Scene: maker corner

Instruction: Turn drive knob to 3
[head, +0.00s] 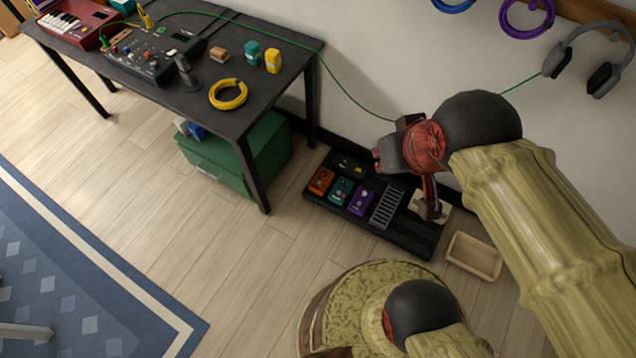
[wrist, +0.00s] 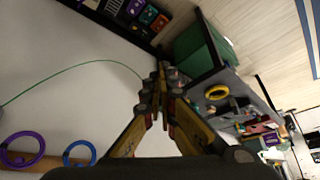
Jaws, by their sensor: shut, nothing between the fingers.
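The knob named drive cannot be told apart; labels and settings are too small to read. Small pedals stand on a black pedalboard (head: 392,238) on the floor by the wall: orange (head: 321,181), teal (head: 341,190) and purple (head: 361,201). They also show in the wrist view, the orange one (wrist: 159,22) near the top. A dark control box (head: 150,58) with small knobs lies on the table. My gripper (head: 383,158) is above the pedalboard, apart from the pedals. In the wrist view its fingers (wrist: 160,88) are together and empty.
The black table (head: 225,122) stands left of the pedalboard, with a green box (head: 255,152) beneath. A green cable (head: 345,80) hangs along the wall. Headphones (head: 590,58) hang at upper right. A beige tray (head: 474,256) lies right of the pedalboard. The floor in front is clear.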

